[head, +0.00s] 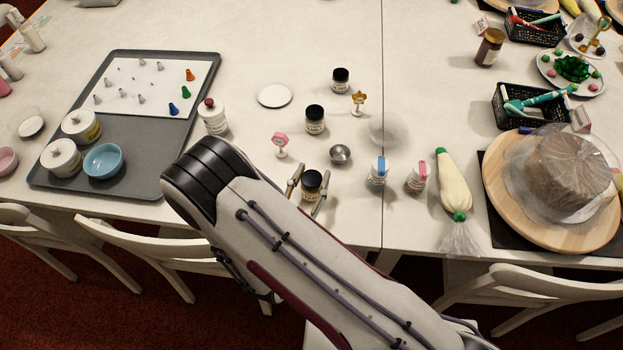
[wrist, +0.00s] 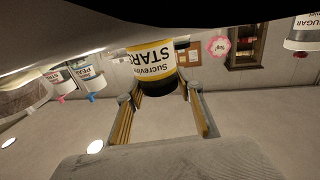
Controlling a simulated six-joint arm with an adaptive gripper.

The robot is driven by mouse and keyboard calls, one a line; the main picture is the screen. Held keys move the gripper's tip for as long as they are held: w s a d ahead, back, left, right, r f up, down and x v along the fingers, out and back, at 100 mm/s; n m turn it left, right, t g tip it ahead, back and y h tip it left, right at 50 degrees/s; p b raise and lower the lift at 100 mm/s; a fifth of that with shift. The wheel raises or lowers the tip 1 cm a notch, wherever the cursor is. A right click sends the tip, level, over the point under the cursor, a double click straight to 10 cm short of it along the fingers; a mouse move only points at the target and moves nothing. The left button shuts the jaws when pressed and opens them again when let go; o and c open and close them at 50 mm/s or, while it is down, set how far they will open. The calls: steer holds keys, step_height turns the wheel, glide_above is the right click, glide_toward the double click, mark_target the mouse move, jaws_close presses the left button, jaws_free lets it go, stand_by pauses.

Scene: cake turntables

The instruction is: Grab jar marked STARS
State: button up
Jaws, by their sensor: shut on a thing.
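The jar marked STARS (wrist: 152,60) shows upside down in the wrist view, with a white and yellow label and a dark lid. In the head view the jar (head: 311,188) has a black lid and stands near the front table edge. My gripper (head: 308,192) has one finger on either side of the jar and is shut on it. In the wrist view my gripper's two gold-coloured fingers (wrist: 160,100) flank the jar near its lid. I cannot tell whether the jar's base touches the table.
Blue-capped (head: 378,173) and pink-capped (head: 418,180) bottles are to the right. A grey tray (head: 130,185) lies left. The table behind the pink sign is partly clear.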

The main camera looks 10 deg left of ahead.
mark_target(312, 179)
steer(key=shift+r, duration=4.9)
